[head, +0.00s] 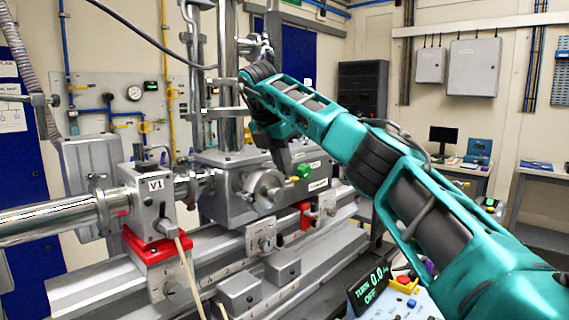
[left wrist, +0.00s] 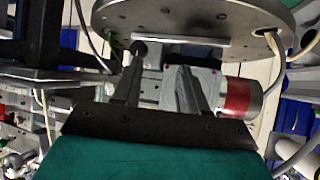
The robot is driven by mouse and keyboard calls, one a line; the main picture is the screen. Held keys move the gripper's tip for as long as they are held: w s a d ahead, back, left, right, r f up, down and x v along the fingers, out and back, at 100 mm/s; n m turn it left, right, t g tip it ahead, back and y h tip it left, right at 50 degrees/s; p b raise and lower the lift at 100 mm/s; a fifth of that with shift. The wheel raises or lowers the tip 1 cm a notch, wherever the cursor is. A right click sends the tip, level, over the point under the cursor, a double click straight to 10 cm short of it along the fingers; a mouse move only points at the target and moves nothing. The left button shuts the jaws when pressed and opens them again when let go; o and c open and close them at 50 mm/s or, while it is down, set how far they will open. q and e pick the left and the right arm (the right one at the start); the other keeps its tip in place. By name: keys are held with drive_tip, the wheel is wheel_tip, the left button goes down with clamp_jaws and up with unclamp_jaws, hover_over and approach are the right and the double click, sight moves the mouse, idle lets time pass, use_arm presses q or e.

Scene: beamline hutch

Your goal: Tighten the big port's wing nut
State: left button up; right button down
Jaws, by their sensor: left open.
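In the head view a grey box chamber (head: 227,203) stands on the rail, with a round flanged port (head: 268,187) on its near face. I cannot make out a wing nut on it; whether this is the big port is unclear. My right arm comes in from the right, and its gripper (head: 282,158) hangs down just above the round port. Its fingers are seen edge-on, so I cannot tell whether they are open or apart from the port. In the left wrist view my left gripper (left wrist: 152,62) is open and empty, under a large round metal plate (left wrist: 195,18).
A green knob (head: 305,171) sits right of the port. A V1 valve block (head: 152,205) on a red base joins a steel beam pipe (head: 50,219) at left. A control box with a display (head: 372,287) stands front right. A red-banded cylinder (left wrist: 240,98) is beside the left gripper.

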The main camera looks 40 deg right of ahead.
drive_tip(key=shift+w+r+m+g, duration=0.1)
drive_tip(key=shift+m+g, duration=0.2)
drive_tip(key=shift+m, duration=0.55)
drive_tip(key=shift+w+r+m+g, duration=0.1)
drive_tip(key=shift+m+g, duration=0.2)
drive_tip(key=shift+m, duration=0.85)
drive_tip(key=c, duration=1.8)
unclamp_jaws()
drive_tip(key=shift+o, duration=1)
drive_tip(key=shift+f, duration=0.2)
